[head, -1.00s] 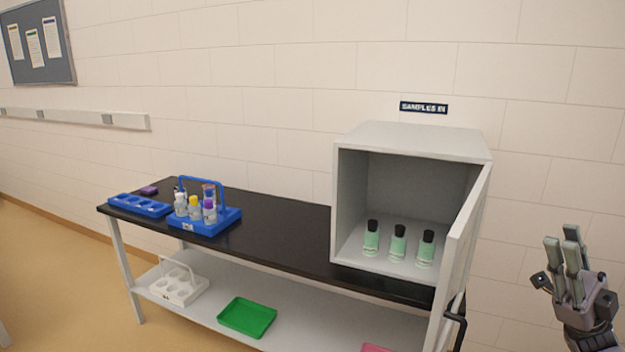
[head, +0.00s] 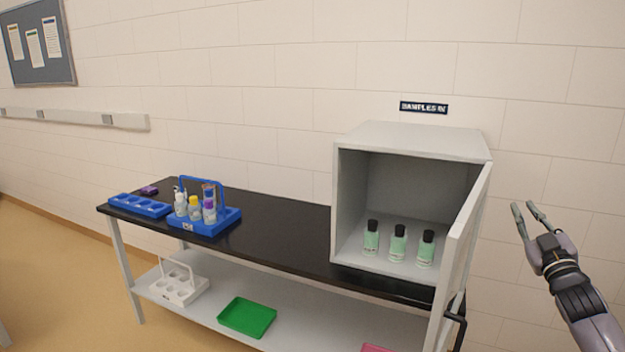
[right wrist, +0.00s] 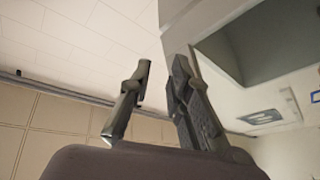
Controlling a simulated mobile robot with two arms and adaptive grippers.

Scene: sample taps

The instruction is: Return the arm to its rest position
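My right gripper (head: 527,212) is in the head view at the right, in the air to the right of the open cabinet door. Its fingers are spread apart with nothing between them, and they point up and left. In the right wrist view the two fingers (right wrist: 158,95) also stand apart and empty. My left gripper is in neither view.
A grey cabinet (head: 415,140) on the black-topped bench (head: 285,228) holds three green bottles (head: 398,243). Its door (head: 462,255) stands open toward my right arm. A blue caddy (head: 212,224) with several bottles and a blue rack (head: 140,206) stand at left. A green tray (head: 247,317) lies below.

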